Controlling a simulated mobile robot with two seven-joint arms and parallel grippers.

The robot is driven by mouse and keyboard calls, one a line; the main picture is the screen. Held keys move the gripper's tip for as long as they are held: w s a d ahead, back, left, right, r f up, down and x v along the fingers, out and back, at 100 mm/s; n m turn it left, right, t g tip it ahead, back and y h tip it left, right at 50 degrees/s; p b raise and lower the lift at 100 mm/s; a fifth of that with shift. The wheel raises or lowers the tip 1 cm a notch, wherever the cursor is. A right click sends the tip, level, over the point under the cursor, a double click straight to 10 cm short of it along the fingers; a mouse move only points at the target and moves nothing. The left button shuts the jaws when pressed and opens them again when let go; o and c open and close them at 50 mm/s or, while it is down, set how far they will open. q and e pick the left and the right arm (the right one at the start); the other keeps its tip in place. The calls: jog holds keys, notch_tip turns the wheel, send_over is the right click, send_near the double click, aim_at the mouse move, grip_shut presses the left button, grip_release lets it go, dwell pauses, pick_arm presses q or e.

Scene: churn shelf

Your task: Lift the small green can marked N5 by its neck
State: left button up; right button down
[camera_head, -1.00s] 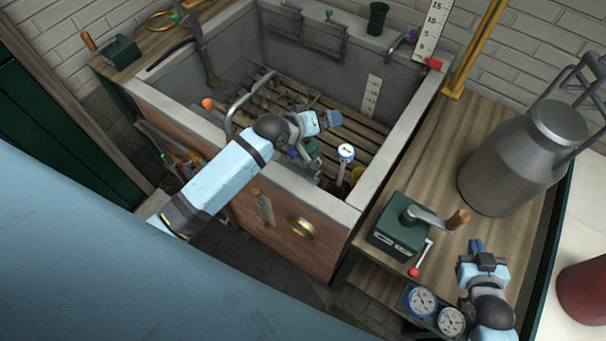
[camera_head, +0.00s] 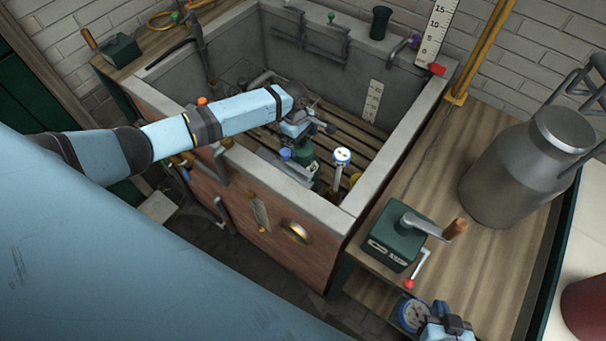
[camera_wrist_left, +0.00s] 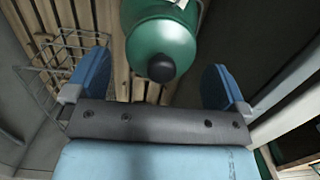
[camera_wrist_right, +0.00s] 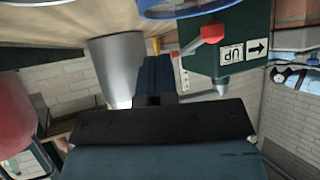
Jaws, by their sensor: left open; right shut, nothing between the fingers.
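A green can (camera_head: 303,156) with a rounded shoulder stands inside the stone trough, partly hidden by my left gripper. In the left wrist view the green can (camera_wrist_left: 160,40) shows from above, with a black knob (camera_wrist_left: 161,68) on its narrow top. A pale label shows at its edge, but I cannot read a marking. My left gripper (camera_head: 298,137) is open above the can. Its two blue fingers lie either side of the knob, apart from it in the left wrist view (camera_wrist_left: 155,72). My right gripper (camera_head: 446,322) is shut and empty beside the right bench, at the picture's bottom edge.
The trough's stone rim (camera_head: 277,176) stands close around my left arm. A post with a white round top (camera_head: 342,156) rises just right of the can. A wire rack (camera_wrist_left: 58,58) lies left of it. A crank box (camera_head: 397,240) and large grey churn (camera_head: 520,165) stand on the bench.

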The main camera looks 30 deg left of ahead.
pick_arm(q)
jog(key=shift+d+f, duration=0.2)
jog(key=shift+f, duration=0.6)
jog(key=shift+d+f, duration=0.2)
jog(key=shift+f, duration=0.55)
jog(key=shift+c, duration=0.5)
jog(key=c, duration=1.8)
